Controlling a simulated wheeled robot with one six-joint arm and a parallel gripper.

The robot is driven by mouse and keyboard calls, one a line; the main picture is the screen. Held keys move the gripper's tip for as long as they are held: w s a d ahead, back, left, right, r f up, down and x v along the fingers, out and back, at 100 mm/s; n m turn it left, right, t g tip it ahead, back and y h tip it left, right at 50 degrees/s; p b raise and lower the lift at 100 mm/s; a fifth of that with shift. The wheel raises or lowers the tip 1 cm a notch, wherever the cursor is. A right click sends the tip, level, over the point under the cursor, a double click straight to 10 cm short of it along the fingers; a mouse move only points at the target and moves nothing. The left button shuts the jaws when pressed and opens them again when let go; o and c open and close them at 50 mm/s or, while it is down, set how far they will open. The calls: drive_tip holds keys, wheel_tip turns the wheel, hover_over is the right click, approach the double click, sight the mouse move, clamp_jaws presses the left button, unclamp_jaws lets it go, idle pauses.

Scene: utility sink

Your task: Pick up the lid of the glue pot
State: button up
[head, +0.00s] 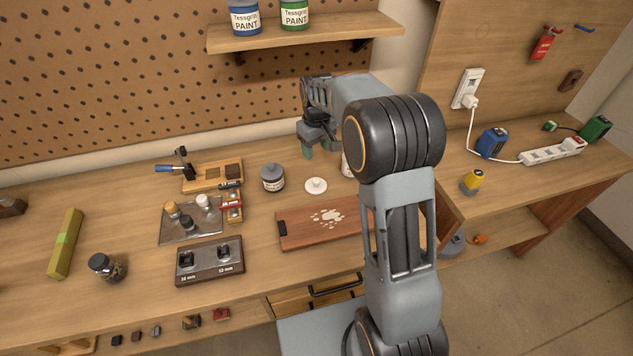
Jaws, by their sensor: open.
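A small white round lid (316,186) with a knob lies on the bench top, right of a jar. The jar (272,178) has a grey top and a pale label. A white pot (347,166) stands right of the lid, mostly hidden behind my arm. I cannot tell for sure which of the two is the glue pot. My gripper (308,149) is open, with greenish fingertips, and appears above and behind the lid, apart from it. My arm hides part of the gripper.
A wooden board (320,222) with pale spots lies in front of the lid. A metal tray (190,221) with small items and a dark block (210,262) are at left. A shelf (310,34) with paint cans hangs above. The left bench has free room.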

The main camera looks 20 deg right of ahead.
drive_tip(key=p, duration=0.1)
hover_over(316, 179)
wheel_tip(316, 179, down, 9)
drive_tip(key=shift+r, duration=0.1)
drive_tip(key=shift+f+p, duration=0.95)
drive_tip(key=shift+f, duration=2.1)
drive_tip(key=c, duration=1)
